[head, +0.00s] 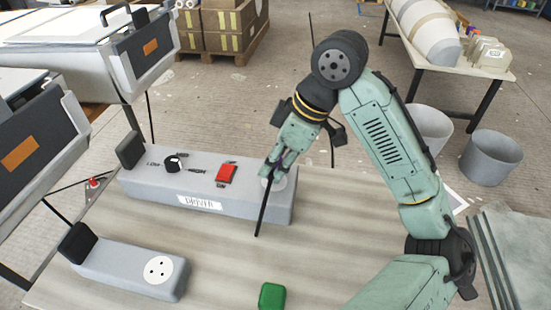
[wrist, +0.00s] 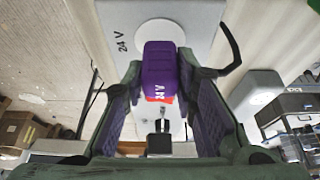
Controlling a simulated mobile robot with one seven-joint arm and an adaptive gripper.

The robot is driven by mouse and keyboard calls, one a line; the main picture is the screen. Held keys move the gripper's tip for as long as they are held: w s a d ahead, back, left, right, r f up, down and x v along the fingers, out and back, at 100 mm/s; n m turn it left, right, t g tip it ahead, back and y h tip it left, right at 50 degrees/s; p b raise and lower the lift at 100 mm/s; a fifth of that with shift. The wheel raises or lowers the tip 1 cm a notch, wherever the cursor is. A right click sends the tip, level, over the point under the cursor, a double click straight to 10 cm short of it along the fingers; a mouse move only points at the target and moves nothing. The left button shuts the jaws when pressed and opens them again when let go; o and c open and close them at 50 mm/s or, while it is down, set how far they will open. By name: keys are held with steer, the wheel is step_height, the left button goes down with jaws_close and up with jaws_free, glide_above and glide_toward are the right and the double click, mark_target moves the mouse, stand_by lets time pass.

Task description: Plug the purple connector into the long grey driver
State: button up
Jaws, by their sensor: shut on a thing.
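The long grey driver (head: 150,190) lies on the table, with a "DRIVER" label, a black knob, a red switch and a white disc (head: 283,182) at its right end. My gripper (head: 276,172) is shut on the purple connector and is over that disc. In the wrist view the purple connector (wrist: 160,68), marked "24 V", sits between my fingers and overlaps the edge of the white disc (wrist: 160,30), beside the driver's "24 V" mark. The head view hides the connector behind my fingers. I cannot tell whether it touches the driver. A black cable (head: 263,210) slants down from my gripper.
A shorter grey box (head: 115,267) with a white three-hole socket (head: 158,269) stands at the front left. A green block (head: 271,295) lies at the table's front. Between them the wooden tabletop (head: 225,255) is mostly clear. Grey bins (head: 490,160) stand on the floor at right.

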steer(key=shift+f+b, duration=0.4)
steer(key=shift+f, duration=0.25)
stand_by(0.3)
steer(key=o, duration=1.2)
steer(key=shift+c, duration=0.2)
steer(key=v, duration=1.2)
